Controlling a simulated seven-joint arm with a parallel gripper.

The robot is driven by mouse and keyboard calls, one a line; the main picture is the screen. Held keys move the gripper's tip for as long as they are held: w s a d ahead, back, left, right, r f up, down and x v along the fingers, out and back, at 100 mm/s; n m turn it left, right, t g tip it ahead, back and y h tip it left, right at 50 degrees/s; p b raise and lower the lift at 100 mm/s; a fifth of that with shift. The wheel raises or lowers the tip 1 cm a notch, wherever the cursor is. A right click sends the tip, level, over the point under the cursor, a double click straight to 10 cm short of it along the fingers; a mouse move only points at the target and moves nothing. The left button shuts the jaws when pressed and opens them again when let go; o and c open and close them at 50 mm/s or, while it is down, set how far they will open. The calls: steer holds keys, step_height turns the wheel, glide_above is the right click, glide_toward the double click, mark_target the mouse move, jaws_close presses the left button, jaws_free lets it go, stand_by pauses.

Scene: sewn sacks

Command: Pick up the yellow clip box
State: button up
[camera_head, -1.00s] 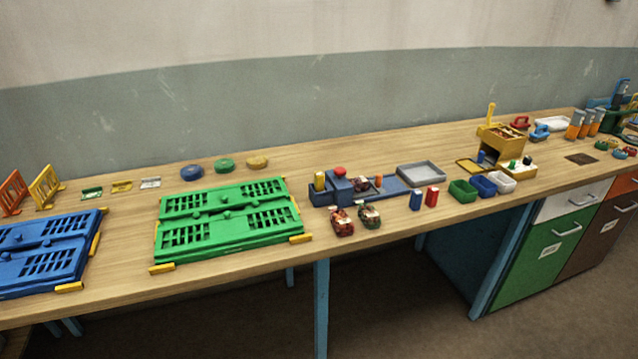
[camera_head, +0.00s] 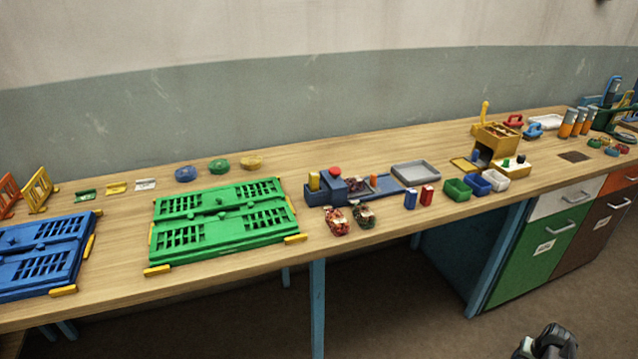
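A small yellow box-like piece (camera_head: 116,188) lies at the back left of the bench, between a similar green piece (camera_head: 86,195) and a white one (camera_head: 146,184). It looks like the yellow clip box, but it is too small to see a clip. A dark grey part of my arm (camera_head: 548,342), possibly my gripper, shows at the bottom right edge, over the floor and far from the yellow piece. The frame edge cuts it off, and no fingers can be made out.
Green (camera_head: 222,222) and blue (camera_head: 45,256) slotted panels lie in front of the small pieces. Round blue (camera_head: 185,174), green and yellow pots stand to their right. Yellow (camera_head: 40,190) and orange racks stand left. A larger yellow box (camera_head: 497,143) stands right.

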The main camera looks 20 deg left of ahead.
steer(key=w+a+r+n+t, duration=0.1)
steer(key=w+a+r+t, duration=0.2)
steer(key=w+r, duration=1.6)
steer(key=w+a+r+n, duration=0.1)
steer(key=w+a+r, duration=0.4)
steer(key=a+r, duration=0.35)
steer(key=w+a+r+n+y, duration=0.1)
steer(key=w+a+r, duration=0.4)
steer(key=a+r, duration=0.35)
steer(key=w+a+r+n, duration=0.1)
steer(key=w+a+r, duration=0.5)
steer(key=a+r, duration=0.3)
steer(key=s+a+r+n, duration=0.1)
steer(key=a+r, duration=0.6)
steer(key=a, duration=0.2)
step_height(320, 180, up, 2)
steer(key=n+g+h, duration=0.1)
steer(key=n+g, duration=0.4)
steer(key=n, duration=0.1)
glide_above(314, 173)
steer(key=f, duration=0.8)
steer(key=shift+d+f, duration=0.1)
steer(key=shift+d, duration=0.1)
steer(key=shift+a+f, duration=0.2)
steer(key=shift+f, duration=2.35)
steer(key=c, duration=1)
